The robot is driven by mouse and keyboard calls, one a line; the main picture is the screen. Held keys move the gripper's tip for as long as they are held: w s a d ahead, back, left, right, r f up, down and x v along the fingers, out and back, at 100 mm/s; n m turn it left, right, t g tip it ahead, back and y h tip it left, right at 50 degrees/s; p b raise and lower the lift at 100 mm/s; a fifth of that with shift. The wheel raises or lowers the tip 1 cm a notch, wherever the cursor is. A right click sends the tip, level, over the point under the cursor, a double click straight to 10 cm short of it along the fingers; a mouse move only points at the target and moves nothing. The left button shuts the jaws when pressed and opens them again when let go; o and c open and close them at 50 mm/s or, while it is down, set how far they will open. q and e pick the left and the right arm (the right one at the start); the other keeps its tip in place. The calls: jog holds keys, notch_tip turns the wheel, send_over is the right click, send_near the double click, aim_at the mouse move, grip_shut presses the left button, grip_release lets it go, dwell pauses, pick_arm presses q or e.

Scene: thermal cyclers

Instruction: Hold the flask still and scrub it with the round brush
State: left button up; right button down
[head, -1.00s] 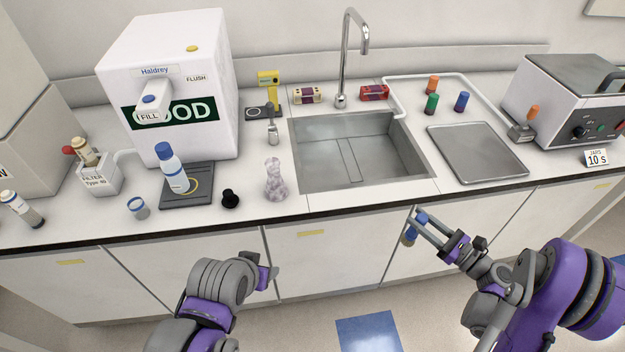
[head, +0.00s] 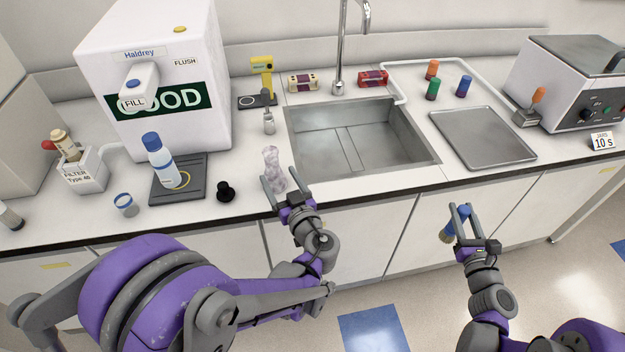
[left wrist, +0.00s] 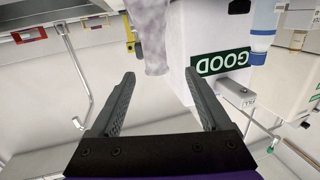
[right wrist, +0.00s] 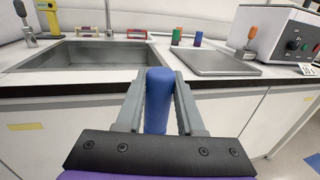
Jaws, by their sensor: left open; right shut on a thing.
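The flask (head: 272,165) is pale and mottled and stands upright on the counter left of the sink. My left gripper (head: 280,187) is open at the counter's front edge, just in front of the flask. In the left wrist view, which looks upside down, the flask (left wrist: 152,35) lies beyond and between the open fingers; I see no contact. My right gripper (head: 464,209) is shut on the blue handle of a brush (head: 455,222), in front of the cabinets and below the counter top. Its tan end points down. The blue handle also shows in the right wrist view (right wrist: 157,100).
The sink (head: 310,170) and a metal tray (head: 485,140) lie to the right.

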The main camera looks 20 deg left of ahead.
jog(key=shift+w+r+p, duration=0.2)
jog(key=shift+r+p, duration=0.2)
jog(key=shift+r, duration=0.2)
jog(key=shift+w+r+p, duration=0.2)
jog(key=shift+r+p, duration=0.15)
jog(key=shift+r, duration=0.25)
pick_arm(q)
jog(key=x, duration=1.2)
jog(key=shift+w+d+r+t, duration=0.35)
jog(key=shift+r+t, duration=0.05)
grip_shut()
